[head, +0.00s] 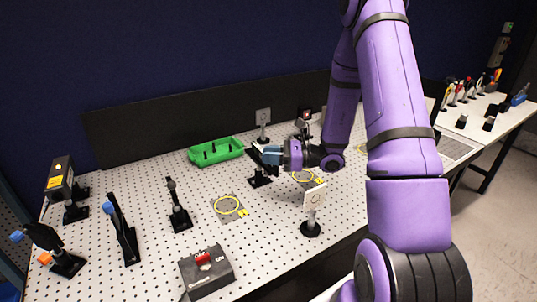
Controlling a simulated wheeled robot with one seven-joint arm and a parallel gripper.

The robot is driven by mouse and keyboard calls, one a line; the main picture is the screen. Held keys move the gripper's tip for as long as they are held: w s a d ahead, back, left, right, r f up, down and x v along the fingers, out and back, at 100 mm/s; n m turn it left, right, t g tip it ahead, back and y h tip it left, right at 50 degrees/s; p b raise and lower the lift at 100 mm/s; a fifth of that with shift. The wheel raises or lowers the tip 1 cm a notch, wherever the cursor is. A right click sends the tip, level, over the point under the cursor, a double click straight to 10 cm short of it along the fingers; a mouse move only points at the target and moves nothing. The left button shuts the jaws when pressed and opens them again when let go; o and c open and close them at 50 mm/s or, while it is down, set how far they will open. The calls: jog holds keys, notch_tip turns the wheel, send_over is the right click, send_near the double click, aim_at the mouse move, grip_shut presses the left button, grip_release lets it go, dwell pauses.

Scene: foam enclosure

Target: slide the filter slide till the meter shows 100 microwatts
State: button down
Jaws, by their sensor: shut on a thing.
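My gripper (262,155) reaches in from the right over the white perforated board, with its blue-grey fingers pointing left. It is shut on the filter slide, at the top of a dark post mount (260,181). The fingers hide most of the slide, so its position along its travel cannot be told. No lit meter display or number can be read in this view.
A green tray (238,150) stands behind my gripper. A white card on a post (313,198) stands in front. A dark box with a red switch (206,272) is at the front edge. Several black mounts stand at left, with a boxy device (61,178).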

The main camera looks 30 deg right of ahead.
jog(key=c, duration=1)
grip_release()
jog(key=v, duration=1.1)
jog(key=shift+a, duration=0.1)
